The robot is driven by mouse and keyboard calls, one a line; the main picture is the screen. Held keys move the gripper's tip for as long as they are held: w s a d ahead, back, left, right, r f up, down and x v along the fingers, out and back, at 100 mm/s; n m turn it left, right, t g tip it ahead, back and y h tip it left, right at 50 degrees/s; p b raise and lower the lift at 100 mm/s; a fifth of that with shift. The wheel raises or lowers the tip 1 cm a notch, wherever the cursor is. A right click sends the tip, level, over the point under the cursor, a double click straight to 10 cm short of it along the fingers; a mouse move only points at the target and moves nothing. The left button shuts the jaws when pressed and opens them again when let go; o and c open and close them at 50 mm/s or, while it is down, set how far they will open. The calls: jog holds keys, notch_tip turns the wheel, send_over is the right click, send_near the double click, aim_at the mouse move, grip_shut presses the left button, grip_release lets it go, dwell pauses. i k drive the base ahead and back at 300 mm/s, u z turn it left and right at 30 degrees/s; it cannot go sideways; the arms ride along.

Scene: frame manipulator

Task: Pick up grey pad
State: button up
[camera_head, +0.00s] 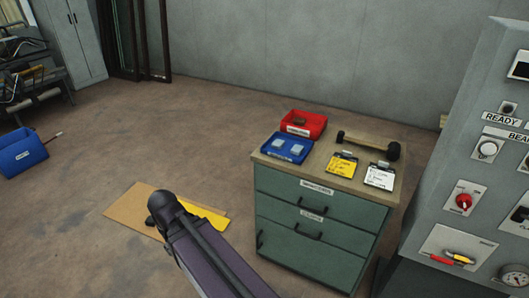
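Two small light grey pieces, which look like the grey pads, lie in a shallow blue tray (271,152). One grey pad (280,143) is at the tray's left and the other grey pad (296,149) is at its right. The tray stands at the front left of the top of a green drawer cabinet (310,226). My dark arm link rises from the bottom of the picture, left of the cabinet. No gripper fingers show, so their place relative to the pads cannot be seen.
A red tray (312,132) with a brown piece stands behind the blue tray. A black-headed hammer (370,145), a yellow card (341,165) and a white card (379,177) lie to the right. A grey control panel (470,150) stands right of the cabinet.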

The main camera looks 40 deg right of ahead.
aim_at(296, 150)
jog(key=u, duration=0.4)
jog(key=k, duration=0.5)
jog(key=z, duration=0.95)
jog(key=k, duration=1)
jog(key=z, duration=1)
jog(key=i, duration=1.35)
jog(key=u, duration=0.25)
